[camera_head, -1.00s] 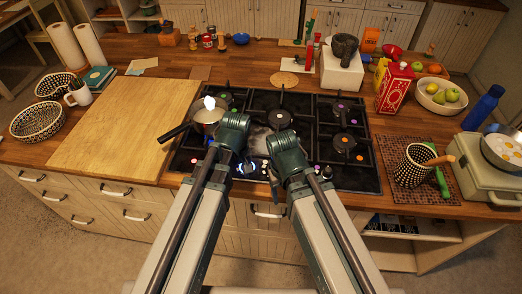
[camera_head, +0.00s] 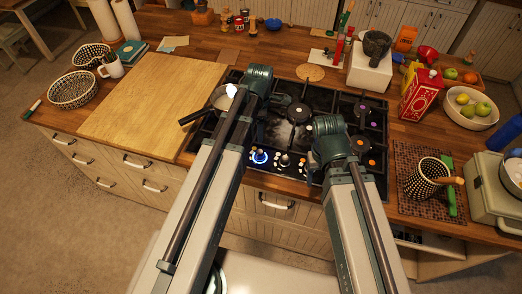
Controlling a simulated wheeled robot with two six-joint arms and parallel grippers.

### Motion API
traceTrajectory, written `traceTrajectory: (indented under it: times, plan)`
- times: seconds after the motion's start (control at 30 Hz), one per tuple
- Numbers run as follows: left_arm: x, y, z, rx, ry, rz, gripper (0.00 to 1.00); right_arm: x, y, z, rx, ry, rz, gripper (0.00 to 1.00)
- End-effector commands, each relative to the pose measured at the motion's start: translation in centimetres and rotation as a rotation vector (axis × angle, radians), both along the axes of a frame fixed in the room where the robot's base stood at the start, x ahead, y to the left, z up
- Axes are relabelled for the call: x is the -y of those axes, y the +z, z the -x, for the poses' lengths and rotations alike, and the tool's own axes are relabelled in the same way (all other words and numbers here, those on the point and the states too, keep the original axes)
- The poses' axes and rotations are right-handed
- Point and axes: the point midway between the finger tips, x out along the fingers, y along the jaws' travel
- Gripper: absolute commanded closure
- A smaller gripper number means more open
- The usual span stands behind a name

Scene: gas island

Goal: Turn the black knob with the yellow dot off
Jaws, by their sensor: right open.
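The black gas hob (camera_head: 270,132) is set in the wooden counter, with a row of small knobs (camera_head: 284,161) along its front edge. A bright blue glow (camera_head: 260,156) shows at the left of this row. Small coloured dots mark the hob, but I cannot make out which black knob has the yellow dot. My right gripper (camera_head: 311,177) is small and dark below the arm's green joint, by the right part of the knob row. It is open, and I cannot see it touching a knob. My left arm crosses the hob's left side; its gripper is hidden.
A pot (camera_head: 222,98) with a dark handle stands on the hob's back left. A wooden board (camera_head: 150,105) lies to the left. A patterned cup (camera_head: 424,176) stands on a mat to the right, and a red box (camera_head: 420,95) behind it. Drawers lie below the counter.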

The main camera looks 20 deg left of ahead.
Motion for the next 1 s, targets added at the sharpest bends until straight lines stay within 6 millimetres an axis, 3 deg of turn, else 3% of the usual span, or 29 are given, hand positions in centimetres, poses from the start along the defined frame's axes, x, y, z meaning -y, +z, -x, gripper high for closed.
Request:
traceTrajectory:
  times: [0.8,1.0]
  plan:
    - [0.0,-11.2,0.0,0.0,-0.002,0.0,0.26,0.0,-11.2,0.0,-0.001,0.014,0.002,0.33]
    - [0.0,-13.1,0.0,0.0,-0.002,0.0,0.26,0.0,-13.1,0.0,0.0,0.012,0.003,0.33]
